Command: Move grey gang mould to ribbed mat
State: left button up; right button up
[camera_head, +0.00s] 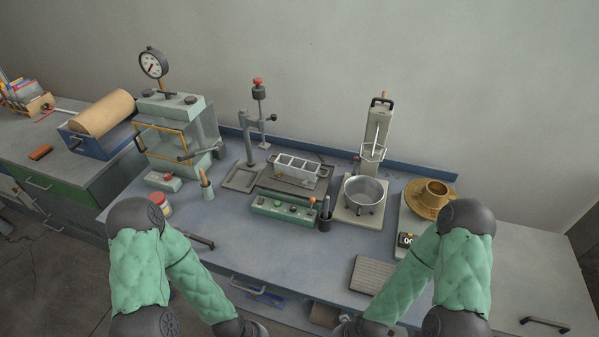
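The grey gang mould (297,168), a light metal block with several open compartments and small side handles, sits on a dark flat plate (268,181) at the middle of the bench. The ribbed mat (369,277), a beige-grey slatted rectangle, lies bare near the front edge, right of centre; my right arm passes close to its right side. Both my arms reach down to the bottom edge of the picture, and their ends are cut off there. Neither gripper's fingers show. Nothing of mine touches the mould or the mat.

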aim_at(381, 278)
jog(key=i+j+z, duration=0.1)
jog(key=j+z, duration=0.3)
jog(key=j, duration=0.2)
jog(key=j+z, duration=0.35)
jog(key=j, duration=0.25)
